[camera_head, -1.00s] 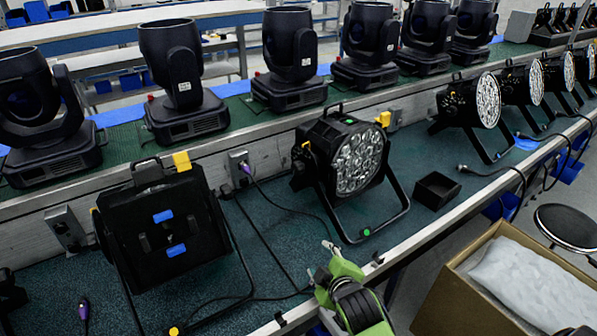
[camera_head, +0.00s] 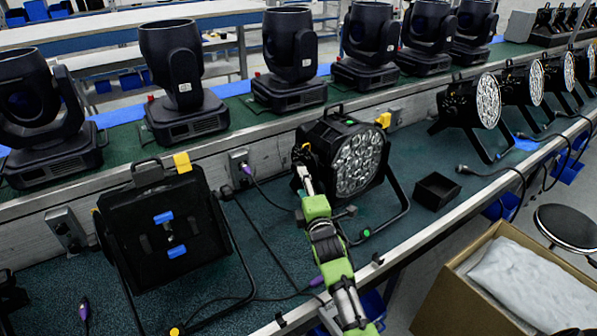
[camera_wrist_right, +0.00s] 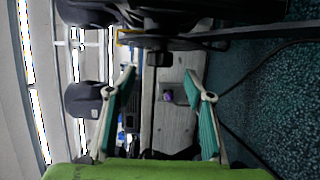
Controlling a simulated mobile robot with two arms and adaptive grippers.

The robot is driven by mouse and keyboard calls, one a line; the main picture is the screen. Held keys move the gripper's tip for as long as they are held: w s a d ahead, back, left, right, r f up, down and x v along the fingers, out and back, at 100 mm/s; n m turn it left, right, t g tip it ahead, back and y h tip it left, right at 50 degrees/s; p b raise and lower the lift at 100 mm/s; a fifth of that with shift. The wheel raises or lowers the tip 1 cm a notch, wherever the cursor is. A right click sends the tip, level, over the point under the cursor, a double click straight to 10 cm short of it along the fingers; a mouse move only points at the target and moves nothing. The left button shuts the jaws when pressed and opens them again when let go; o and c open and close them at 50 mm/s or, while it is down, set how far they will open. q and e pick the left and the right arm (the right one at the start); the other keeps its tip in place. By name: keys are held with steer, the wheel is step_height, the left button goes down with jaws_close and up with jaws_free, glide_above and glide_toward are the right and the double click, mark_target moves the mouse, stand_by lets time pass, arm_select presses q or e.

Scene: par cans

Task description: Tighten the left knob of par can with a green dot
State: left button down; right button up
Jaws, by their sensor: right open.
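The par can with the green dot (camera_head: 358,160) stands in the middle of the bench, its lens facing right. The green dot (camera_head: 365,232) is on the foot of its stand. My right gripper (camera_head: 302,168) is at the can's left side and hides part of it. In the right wrist view the gripper (camera_wrist_right: 159,76) is open, its two fingers spread with nothing held. A dark knob-like part (camera_wrist_right: 158,58) lies between and just beyond the fingertips, apart from both. My left gripper is not in view.
Another par can with a yellow dot (camera_head: 150,235) stands to the left. A wall socket box (camera_head: 241,168) with a purple plug is behind. A small black box (camera_head: 436,191) sits to the right, and a cardboard box (camera_head: 505,285) is beyond the bench edge. Cables cross the bench.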

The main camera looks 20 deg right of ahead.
steer(key=shift+x, duration=3.5)
steer(key=c, duration=1.1)
